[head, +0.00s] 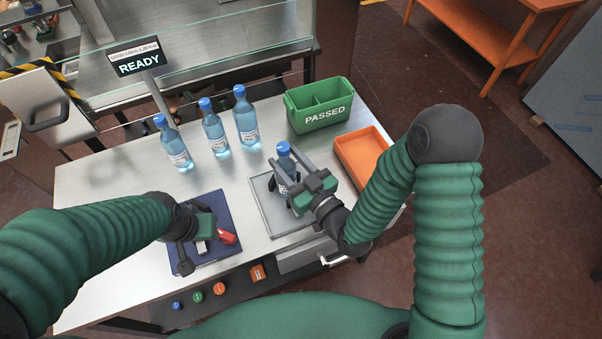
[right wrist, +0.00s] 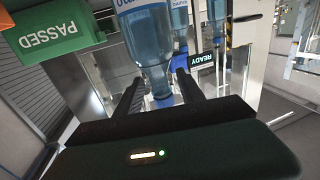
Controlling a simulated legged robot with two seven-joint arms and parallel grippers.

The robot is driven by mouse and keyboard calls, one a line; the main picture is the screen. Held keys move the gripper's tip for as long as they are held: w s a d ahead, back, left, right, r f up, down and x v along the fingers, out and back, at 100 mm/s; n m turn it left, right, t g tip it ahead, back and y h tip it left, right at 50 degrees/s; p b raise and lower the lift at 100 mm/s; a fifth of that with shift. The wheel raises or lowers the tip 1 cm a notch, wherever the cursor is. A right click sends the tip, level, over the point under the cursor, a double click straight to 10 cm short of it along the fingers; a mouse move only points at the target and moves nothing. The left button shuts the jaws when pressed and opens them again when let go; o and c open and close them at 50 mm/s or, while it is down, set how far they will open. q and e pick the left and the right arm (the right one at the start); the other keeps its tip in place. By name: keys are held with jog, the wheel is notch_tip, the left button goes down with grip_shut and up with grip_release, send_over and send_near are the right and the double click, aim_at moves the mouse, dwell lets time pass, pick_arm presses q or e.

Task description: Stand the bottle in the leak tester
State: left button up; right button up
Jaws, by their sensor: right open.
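A blue bottle with a blue cap (head: 284,149) is upright over the grey tray (head: 268,214). My right gripper (head: 287,184) is open, with its fingers on either side of this bottle. In the right wrist view the bottle (right wrist: 150,45) shows between the open fingers (right wrist: 161,92); contact cannot be told. Its base is hidden in the head view. A READY sign (head: 137,62) on a post stands at the back left, with smaller, unclear lettering above; it also shows in the right wrist view (right wrist: 201,61). My left gripper (head: 188,250) is low over the dark blue mat (head: 222,207); its jaws are unclear.
Similar bottles (head: 173,146), (head: 214,133), (head: 246,121) stand in a row behind. A green PASSED bin (head: 322,116) and an orange tray (head: 363,155) are at the right. A red item (head: 228,237) lies beside my left gripper. Coloured buttons (head: 198,297) line the front edge.

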jog(key=p+v, duration=0.8)
jog(key=v, duration=0.2)
jog(key=w+d+f+g+h, duration=0.2)
jog(key=w+g, duration=0.1)
jog(key=w+d+f+n+g+h, duration=0.1)
jog(key=f, duration=0.1)
jog(key=shift+w+d+g, duration=0.25)
jog(key=shift+w+g, duration=0.05)
jog(key=shift+w, duration=0.1)
jog(key=s+d+r+m+g+h, duration=0.35)
jog(key=d+g+h, duration=0.2)
jog(key=d, duration=0.35)
jog(key=s+d+r+m+g, duration=0.1)
jog(key=s+r+m+g, duration=0.1)
jog(key=s, duration=0.6)
jog(key=shift+d+r+m+g+h, duration=0.2)
jog(key=shift+r+m+g+h, duration=0.15)
jog(key=shift+r+m, duration=0.4)
jog(key=shift+f, duration=0.2)
